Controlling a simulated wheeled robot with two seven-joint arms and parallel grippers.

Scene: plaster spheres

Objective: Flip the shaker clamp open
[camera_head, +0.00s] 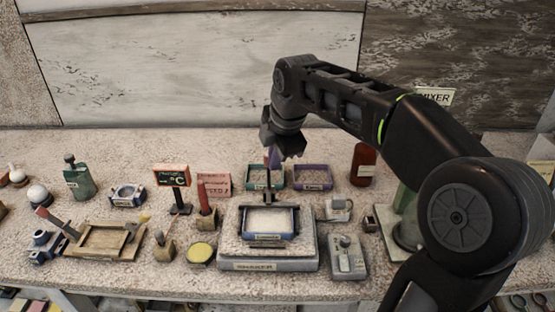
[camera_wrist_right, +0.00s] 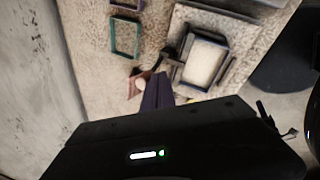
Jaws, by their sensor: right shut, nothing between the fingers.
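The shaker (camera_head: 268,264) is a flat grey labelled box at the middle front of the table. A blue-rimmed tray (camera_head: 268,237) sits on it. The dark clamp (camera_head: 284,206) has a crossbar along the tray's back edge, and a thin lever stands up from it. In the right wrist view, the tray (camera_wrist_right: 228,66) and dark clamp parts show ahead of the fingers. My right gripper (camera_head: 274,158) points down at the lever's top, its purple fingers (camera_wrist_right: 157,92) shut with nothing between them. Whether they touch the lever I cannot tell. My left gripper is out of view.
A green tray (camera_head: 252,183) and a purple tray (camera_head: 313,185) lie behind the shaker. A grey control box (camera_head: 347,260) stands right of it, and a yellow-lidded pot (camera_head: 201,252) left. A red bottle (camera_head: 363,165) stands at back right. The table is crowded.

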